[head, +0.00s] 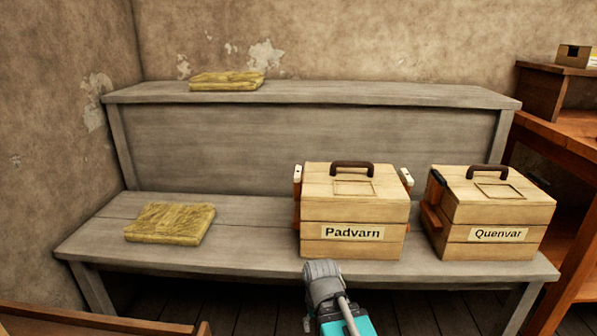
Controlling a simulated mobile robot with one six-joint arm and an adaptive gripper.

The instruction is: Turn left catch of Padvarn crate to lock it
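The Padvarn crate (352,213) is a pale wooden box with a dark handle on its lid and a label on its front. It stands on the lower step of the grey bench. Its left catch (298,174) shows a white tip at the lid's left edge, above a brown wooden block on the crate's side. Its right catch (406,178) also has a white tip. Whether either catch is locked cannot be told. A grey and teal part of my arm shows at the bottom, in front of the Padvarn crate. My gripper's fingers are not visible.
The Quenvar crate (494,215), with dark catches, stands to the right. A yellow folded cloth or pad (170,223) lies on the bench's lower step, another (226,81) on top. Brown shelving (560,118) stands far right.

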